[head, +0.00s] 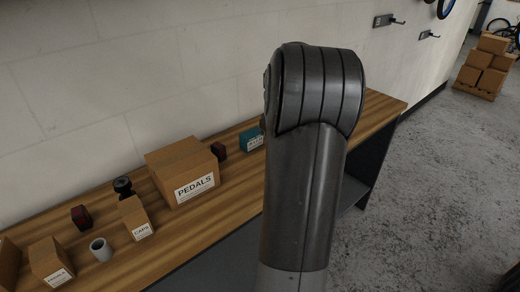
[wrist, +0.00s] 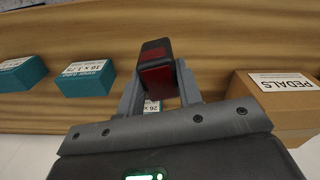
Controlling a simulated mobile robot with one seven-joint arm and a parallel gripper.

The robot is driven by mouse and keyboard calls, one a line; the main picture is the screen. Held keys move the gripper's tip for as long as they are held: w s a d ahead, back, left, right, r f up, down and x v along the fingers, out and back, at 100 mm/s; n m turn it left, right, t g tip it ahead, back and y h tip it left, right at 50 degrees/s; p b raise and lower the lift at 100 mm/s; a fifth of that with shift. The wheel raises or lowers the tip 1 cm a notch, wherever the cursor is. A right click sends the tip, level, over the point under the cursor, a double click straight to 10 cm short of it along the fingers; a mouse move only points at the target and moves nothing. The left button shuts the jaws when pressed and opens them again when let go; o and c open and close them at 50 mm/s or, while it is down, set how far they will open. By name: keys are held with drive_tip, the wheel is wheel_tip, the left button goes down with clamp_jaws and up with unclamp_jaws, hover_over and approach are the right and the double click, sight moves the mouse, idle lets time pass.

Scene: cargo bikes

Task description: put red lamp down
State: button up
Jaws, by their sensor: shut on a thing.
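The red lamp (wrist: 157,70), a small block with a dark top and a red face, is between the two fingers of my gripper (wrist: 160,92) in the wrist view. My gripper is shut on it, above the wooden bench. The gap between the lamp and the bench top cannot be judged. In the head view my arm hides the gripper and the held lamp. Two similar dark red blocks stand on the bench (head: 376,104) there: one right of the pedals box (head: 219,147), one at the left (head: 81,217).
The pedals box (head: 184,172) also shows at right in the wrist view (wrist: 275,105).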

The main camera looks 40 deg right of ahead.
drive_tip(key=s+d+r, duration=0.2)
drive_tip(key=s+r, duration=0.1)
drive_tip(key=s, duration=0.1)
drive_tip(key=w+a+r+n, duration=0.3)
drive_tip(key=w+a+r, duration=0.25)
drive_tip(key=a, duration=0.25)
drive_tip(key=w+a+r+n, duration=0.4)
drive_tip(key=a+r, duration=0.2)
drive_tip(key=a, duration=0.2)
approach(190, 157)
drive_tip(key=shift+f, duration=1.85)
drive_tip(key=shift+f, duration=0.15)
drive_tip(key=o, duration=1)
